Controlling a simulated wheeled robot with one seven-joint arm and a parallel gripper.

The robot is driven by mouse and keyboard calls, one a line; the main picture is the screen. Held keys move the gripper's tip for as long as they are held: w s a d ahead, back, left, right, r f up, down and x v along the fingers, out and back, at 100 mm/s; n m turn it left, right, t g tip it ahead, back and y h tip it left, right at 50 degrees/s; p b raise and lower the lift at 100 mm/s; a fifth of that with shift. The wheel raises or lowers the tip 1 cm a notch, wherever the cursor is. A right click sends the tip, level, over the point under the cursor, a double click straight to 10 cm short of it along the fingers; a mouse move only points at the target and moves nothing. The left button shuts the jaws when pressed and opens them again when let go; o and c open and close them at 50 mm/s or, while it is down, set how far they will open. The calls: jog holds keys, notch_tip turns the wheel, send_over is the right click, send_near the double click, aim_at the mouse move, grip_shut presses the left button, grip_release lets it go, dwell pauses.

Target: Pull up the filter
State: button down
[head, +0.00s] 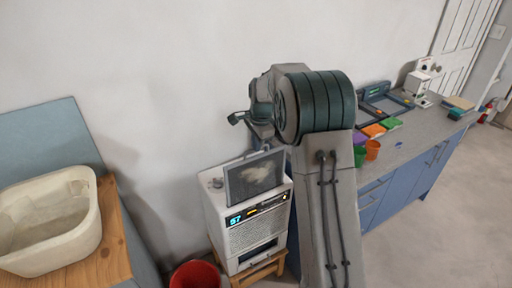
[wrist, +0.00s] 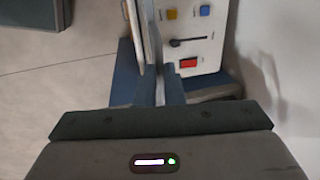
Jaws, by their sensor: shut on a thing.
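The filter (head: 254,175) is a flat dark-framed panel with a pale, dusty-looking patch. In the head view it stands up out of the top of a white machine (head: 226,220), slightly tilted. Its lower edge meets the machine's top, and I cannot tell how much is still inside. In the wrist view the filter (wrist: 152,30) shows edge-on as a thin strip. My gripper (wrist: 159,80) is shut on its edge, one finger on each side. In the head view the fingers are mostly hidden behind the filter and my arm.
The machine stands on a wooden stool (head: 259,272) by the wall. Its controls include a red switch (wrist: 188,63). A red bucket (head: 195,275) is at its left. A wooden counter (head: 113,240) holds a cream basin (head: 45,225). A blue-fronted workbench (head: 405,185) stands right.

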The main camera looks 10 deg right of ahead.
jog(key=shift+w+r, duration=0.15)
jog(key=shift+r, duration=0.25)
jog(key=c, duration=1.5)
grip_release()
jog(key=shift+c, duration=0.2)
jog(key=shift+f, duration=0.15)
notch_tip(320, 180, up, 14)
jog(key=s+b, duration=0.2)
jog(key=s, duration=0.1)
jog(key=shift+d+f, duration=0.15)
jog(key=shift+d, duration=0.25)
